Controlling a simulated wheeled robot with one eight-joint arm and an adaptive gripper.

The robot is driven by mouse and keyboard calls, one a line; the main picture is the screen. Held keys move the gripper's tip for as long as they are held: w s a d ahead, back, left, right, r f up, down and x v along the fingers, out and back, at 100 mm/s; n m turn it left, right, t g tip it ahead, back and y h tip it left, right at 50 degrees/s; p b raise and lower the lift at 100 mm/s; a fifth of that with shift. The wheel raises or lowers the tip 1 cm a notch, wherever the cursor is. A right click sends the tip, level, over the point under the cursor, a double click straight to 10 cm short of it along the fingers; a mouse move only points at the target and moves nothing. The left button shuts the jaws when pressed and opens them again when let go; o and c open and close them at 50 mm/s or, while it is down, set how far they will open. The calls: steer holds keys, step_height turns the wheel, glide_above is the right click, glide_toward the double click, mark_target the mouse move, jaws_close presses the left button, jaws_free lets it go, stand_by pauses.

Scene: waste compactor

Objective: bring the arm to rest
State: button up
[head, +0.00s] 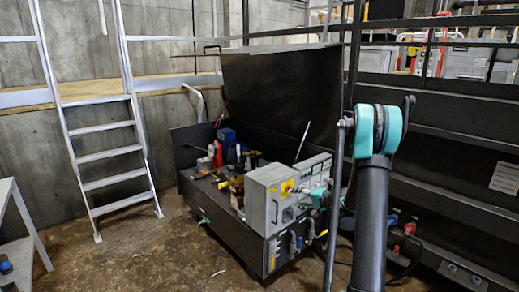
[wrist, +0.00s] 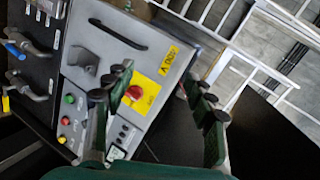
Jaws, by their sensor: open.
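My gripper (wrist: 158,82) is open in the wrist view. Its two dark green fingers with black pads stand apart in front of a grey control box (wrist: 105,45). A red rotary knob (wrist: 133,93) on a yellow plate shows between the fingers, and I see no contact with it. In the head view my arm reaches from the lower right, and its teal end (head: 318,197) is just right of the grey box (head: 262,207) with its red and yellow knob (head: 287,187). The fingers are too small there to tell apart.
The box stands on an open black chest (head: 228,226) holding several tools, with its lid (head: 280,95) raised behind. A metal ladder (head: 108,155) leans at left. Dark panels (head: 455,185) stand at right. The brown floor (head: 130,255) is mostly clear in front at left.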

steer(key=s+a+r+n+g+h, duration=0.1)
steer(key=s+a, duration=0.1)
steer(key=s, duration=0.3)
steer(key=s+a+r+n+g+h, duration=0.1)
steer(key=s+a+r, duration=0.1)
steer(key=s, duration=0.4)
steer(key=s+d+f+n+g+h, duration=0.1)
steer(key=s+h, duration=0.3)
steer(key=s, duration=1.1)
steer(key=s+d+f+n+g+h, duration=0.2)
steer(key=s+d+n+h, duration=0.1)
steer(key=s, duration=1.1)
steer(key=shift+s+d+h, duration=0.4)
steer(key=shift+d, duration=0.2)
